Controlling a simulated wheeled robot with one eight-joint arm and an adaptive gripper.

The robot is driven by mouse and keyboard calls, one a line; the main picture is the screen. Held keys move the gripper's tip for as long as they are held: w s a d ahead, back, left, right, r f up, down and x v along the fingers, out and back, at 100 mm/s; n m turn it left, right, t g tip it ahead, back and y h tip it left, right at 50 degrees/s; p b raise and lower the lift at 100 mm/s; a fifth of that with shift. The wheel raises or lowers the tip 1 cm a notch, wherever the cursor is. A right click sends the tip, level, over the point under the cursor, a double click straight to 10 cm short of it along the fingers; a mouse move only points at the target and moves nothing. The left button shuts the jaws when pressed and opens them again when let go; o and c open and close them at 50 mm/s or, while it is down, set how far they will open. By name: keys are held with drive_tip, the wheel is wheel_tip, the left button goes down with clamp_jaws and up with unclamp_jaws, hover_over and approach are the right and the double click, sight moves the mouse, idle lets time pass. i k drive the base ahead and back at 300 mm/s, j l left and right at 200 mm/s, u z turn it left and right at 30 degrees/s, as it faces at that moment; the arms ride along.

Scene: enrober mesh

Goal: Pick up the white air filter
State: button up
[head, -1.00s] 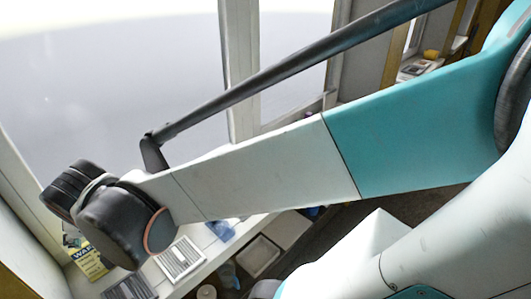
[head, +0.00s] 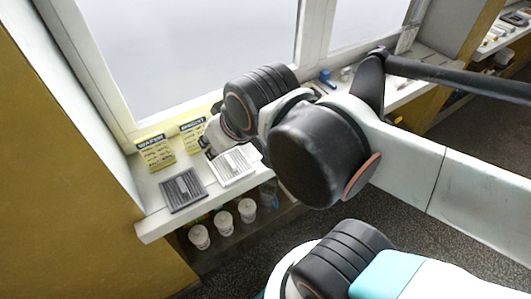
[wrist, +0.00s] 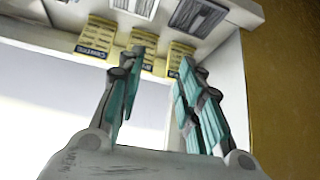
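The white air filter (head: 233,167) is a flat, ribbed rectangle lying on the window sill in the head view. My wrist hides part of its surroundings. A white ribbed panel (wrist: 135,7), apparently the same filter, is cut by the top edge of the wrist view. My gripper (wrist: 165,52) is open, with its two teal-padded fingers apart and nothing between them. It points toward the sill and the yellow cards. In the head view my gripper (head: 210,143) is partly hidden behind my wrist, near the white filter's upper left side.
A dark grey filter (head: 183,190) lies left of the white one; it also shows in the wrist view (wrist: 197,17). Yellow cards (head: 156,152) stand behind, against the window. White lidded cups (head: 223,222) stand on a shelf below the sill (head: 151,229).

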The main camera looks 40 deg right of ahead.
sight(232, 165)
drive_tip(key=j+z, duration=0.3)
drive_tip(key=z, duration=0.15)
drive_tip(key=j+z, duration=0.65)
drive_tip(key=z, duration=0.25)
drive_tip(key=k+j+z, duration=0.15)
drive_tip(key=z, duration=0.3)
drive_tip(key=k+j+z, duration=0.35)
drive_tip(key=k+j, duration=0.75)
drive_tip(key=j, duration=0.15)
drive_tip(key=i+l+u, duration=0.1)
drive_tip(key=i, duration=0.2)
